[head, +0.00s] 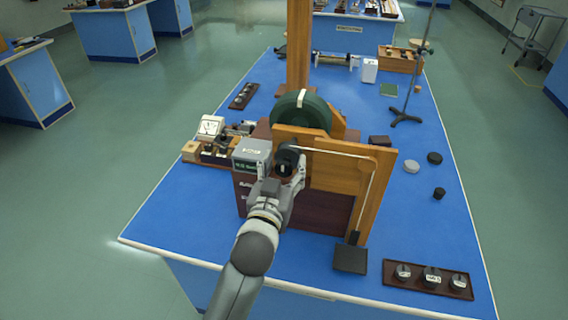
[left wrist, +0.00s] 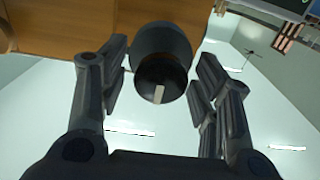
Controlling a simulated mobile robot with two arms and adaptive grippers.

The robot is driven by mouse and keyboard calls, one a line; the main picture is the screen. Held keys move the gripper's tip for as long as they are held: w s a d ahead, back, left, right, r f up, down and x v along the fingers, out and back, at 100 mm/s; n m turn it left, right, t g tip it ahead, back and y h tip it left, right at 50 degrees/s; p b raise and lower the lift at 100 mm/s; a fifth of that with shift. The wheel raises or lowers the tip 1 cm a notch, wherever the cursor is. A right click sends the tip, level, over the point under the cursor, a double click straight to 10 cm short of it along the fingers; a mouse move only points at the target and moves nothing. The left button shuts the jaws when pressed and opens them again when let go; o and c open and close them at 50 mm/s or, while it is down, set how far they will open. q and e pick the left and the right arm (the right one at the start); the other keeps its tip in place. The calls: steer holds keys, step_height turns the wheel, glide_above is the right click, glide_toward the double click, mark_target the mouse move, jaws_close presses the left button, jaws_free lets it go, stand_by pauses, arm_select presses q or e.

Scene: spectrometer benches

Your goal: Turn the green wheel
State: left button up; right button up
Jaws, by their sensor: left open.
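The green wheel (head: 300,112) is a dark green disc with a white mark on its rim, standing upright in the wooden apparatus (head: 330,140) on the blue bench. A black round knob (head: 288,156) is on the near side of the apparatus, below the wheel. My left gripper (head: 283,172) is open at this knob, with a finger on either side. In the left wrist view the knob (left wrist: 162,60) is between the two spread fingers and its dark face has a white mark. I cannot tell whether the fingers touch it. The green wheel is not clear there.
A meter box with a green display (head: 252,153) stands close left of my gripper. A wooden post (head: 299,45) rises behind the wheel. A black plate (head: 350,259) and a tray of weights (head: 428,279) are at the front right. The bench's front left is clear.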

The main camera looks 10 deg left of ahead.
arm_select(q)
jaws_close()
stand_by(0.5)
steer(key=shift+w+a, duration=0.1)
